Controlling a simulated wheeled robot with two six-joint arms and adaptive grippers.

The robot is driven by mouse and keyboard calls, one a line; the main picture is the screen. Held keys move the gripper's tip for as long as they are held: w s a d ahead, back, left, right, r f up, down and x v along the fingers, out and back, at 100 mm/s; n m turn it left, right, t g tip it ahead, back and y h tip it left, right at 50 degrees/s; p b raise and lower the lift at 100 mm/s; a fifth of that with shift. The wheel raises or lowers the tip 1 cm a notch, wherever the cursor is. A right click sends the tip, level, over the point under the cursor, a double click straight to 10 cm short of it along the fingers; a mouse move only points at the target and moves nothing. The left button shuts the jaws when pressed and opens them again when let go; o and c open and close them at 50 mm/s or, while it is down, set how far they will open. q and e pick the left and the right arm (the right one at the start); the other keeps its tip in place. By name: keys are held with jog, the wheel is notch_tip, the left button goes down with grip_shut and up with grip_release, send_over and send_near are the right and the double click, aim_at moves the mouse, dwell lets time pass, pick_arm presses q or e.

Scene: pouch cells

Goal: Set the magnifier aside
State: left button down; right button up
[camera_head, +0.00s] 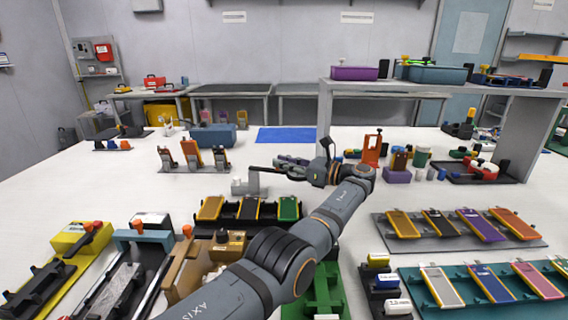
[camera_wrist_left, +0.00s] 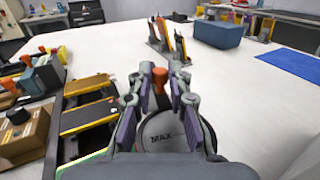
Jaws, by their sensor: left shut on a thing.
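My left gripper (camera_head: 284,170) is above the table, pointing left in the head view. It also shows in the left wrist view (camera_wrist_left: 160,90), with its fingers closed in around an orange-red piece, which I take for the magnifier's handle (camera_wrist_left: 160,78). A round, dark-rimmed disc with the letters MAX (camera_wrist_left: 165,132) shows below the fingers; I cannot tell whether it is the lens. In the head view the held thing is mostly hidden by the gripper. A small grey block with a post (camera_head: 246,185) stands just left of and below the fingertips. My right gripper is out of view.
A dark tray with yellow and green pouch cells (camera_head: 250,209) lies just in front of the gripper. Orange-backed stands (camera_head: 193,156) and a blue box (camera_head: 213,134) are further back. A blue mat (camera_head: 288,134) lies at the rear.

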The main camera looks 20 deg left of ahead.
aim_at(284, 171)
pick_arm(q)
jog(key=shift+f, duration=0.1)
jog(key=c, duration=1.3)
grip_release()
jog(key=shift+a, duration=0.1)
jog(key=shift+o, duration=0.2)
notch_tip(284, 171, up, 10)
